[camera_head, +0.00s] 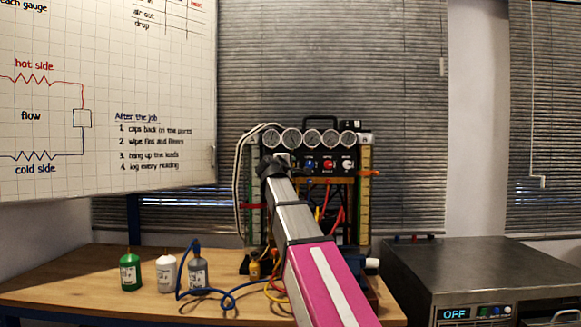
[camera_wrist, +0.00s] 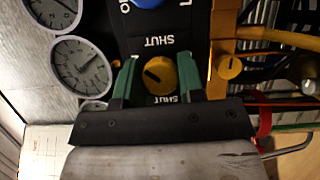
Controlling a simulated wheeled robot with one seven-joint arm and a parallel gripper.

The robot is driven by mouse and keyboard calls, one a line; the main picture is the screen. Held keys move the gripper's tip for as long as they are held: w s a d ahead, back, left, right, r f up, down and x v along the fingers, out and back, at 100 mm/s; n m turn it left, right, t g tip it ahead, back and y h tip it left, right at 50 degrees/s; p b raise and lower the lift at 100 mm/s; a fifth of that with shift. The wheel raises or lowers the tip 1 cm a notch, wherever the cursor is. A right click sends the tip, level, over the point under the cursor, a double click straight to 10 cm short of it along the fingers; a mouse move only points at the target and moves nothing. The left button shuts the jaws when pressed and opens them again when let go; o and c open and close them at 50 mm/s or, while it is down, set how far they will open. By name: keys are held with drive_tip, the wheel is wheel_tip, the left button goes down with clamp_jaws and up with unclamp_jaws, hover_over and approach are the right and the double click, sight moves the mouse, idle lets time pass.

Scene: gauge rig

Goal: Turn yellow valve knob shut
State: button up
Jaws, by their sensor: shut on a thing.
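In the wrist view a round yellow valve knob (camera_wrist: 161,76) sits on a black panel. A short black mark on its face points to the upper left. A white SHUT label (camera_wrist: 158,41) is above it and another, partly hidden, is below it. The green fingers of my gripper (camera_wrist: 159,78) stand on both sides of the knob and are shut on it. In the head view my arm reaches to the gauge rig (camera_head: 368,206); the yellow knob and the fingertips are hidden there.
A blue knob (camera_wrist: 149,3) and a smaller yellow knob (camera_wrist: 229,67) are close by. Gauges (camera_wrist: 81,66) are at the left. On the bench (camera_head: 60,292) stand green (camera_head: 131,273), white (camera_head: 167,274) and grey (camera_head: 198,275) bottles, with a blue hose (camera_head: 225,294). A metal unit (camera_head: 480,268) is at right.

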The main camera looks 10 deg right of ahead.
drive_tip(key=m+g+y, duration=0.1)
drive_tip(key=m, duration=0.3)
drive_tip(key=shift+m+g+y, duration=0.5)
drive_tip(key=shift+m+y, duration=0.6)
drive_tip(key=shift+m, duration=0.8)
drive_tip(key=shift+f, duration=0.1)
drive_tip(key=o, duration=0.9)
drive_tip(key=shift+s, duration=0.1)
drive_tip(key=v, duration=1)
drive_tip(key=shift+s, duration=0.3)
